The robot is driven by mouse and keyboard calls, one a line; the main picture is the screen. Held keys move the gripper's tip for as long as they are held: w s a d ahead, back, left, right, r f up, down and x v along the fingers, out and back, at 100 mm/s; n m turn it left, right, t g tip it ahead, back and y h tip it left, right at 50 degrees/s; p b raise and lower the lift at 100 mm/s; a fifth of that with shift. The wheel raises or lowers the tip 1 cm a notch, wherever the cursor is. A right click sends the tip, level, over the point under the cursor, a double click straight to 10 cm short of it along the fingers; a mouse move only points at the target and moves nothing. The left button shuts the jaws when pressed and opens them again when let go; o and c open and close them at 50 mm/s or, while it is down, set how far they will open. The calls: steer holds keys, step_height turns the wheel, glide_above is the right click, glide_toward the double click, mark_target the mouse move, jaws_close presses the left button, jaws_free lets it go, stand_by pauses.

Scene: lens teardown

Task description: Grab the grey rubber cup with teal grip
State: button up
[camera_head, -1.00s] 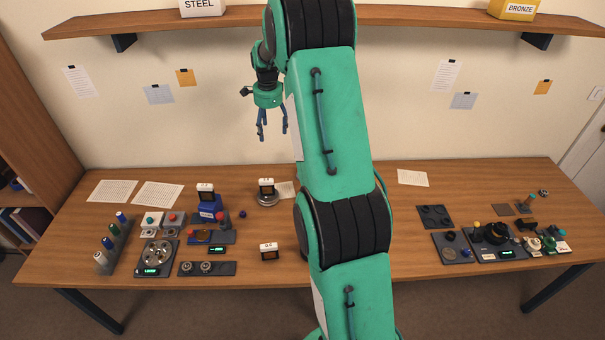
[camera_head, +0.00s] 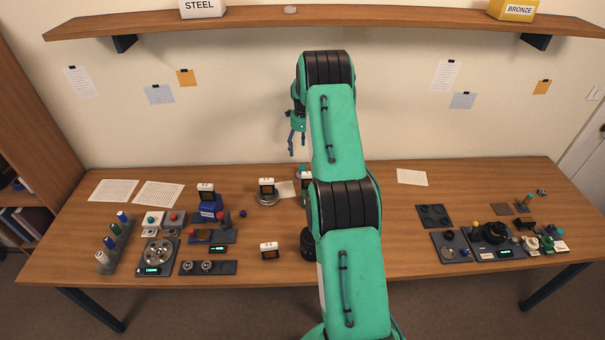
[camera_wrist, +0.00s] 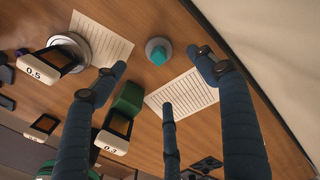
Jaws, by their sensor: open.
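The grey rubber cup with its teal grip (camera_wrist: 158,53) stands on the wooden table in the wrist view, between two printed sheets. In the head view only a bit of teal (camera_head: 301,172) shows beside my arm, probably the same cup, mostly hidden. My gripper (camera_head: 297,147) hangs above the back of the table in the head view, apart from the table. In the wrist view its dark blue fingers (camera_wrist: 162,82) are spread open and empty, with the cup seen beyond and between the fingertips.
A green block with a labelled display (camera_wrist: 127,105) stands close to the cup. A display on a round metal base (camera_head: 267,190) is to its left. Parts trays fill the table's left (camera_head: 158,255) and right (camera_head: 497,240). A shelf (camera_head: 400,15) runs above.

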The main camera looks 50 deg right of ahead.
mark_target(302, 166)
steer(key=shift+f, duration=0.1)
steer(key=shift+f, duration=4.15)
steer(key=shift+s+a+f+b, duration=0.1)
steer(key=shift+f+b, duration=0.05)
steer(key=shift+f, duration=1.15)
steer(key=shift+s+a+f+b, duration=0.1)
steer(key=shift+f+b, duration=0.05)
steer(key=shift+f, duration=1.15)
steer(key=c, duration=1.5)
steer(key=shift+r, duration=0.15)
steer(key=shift+r, duration=4.9)
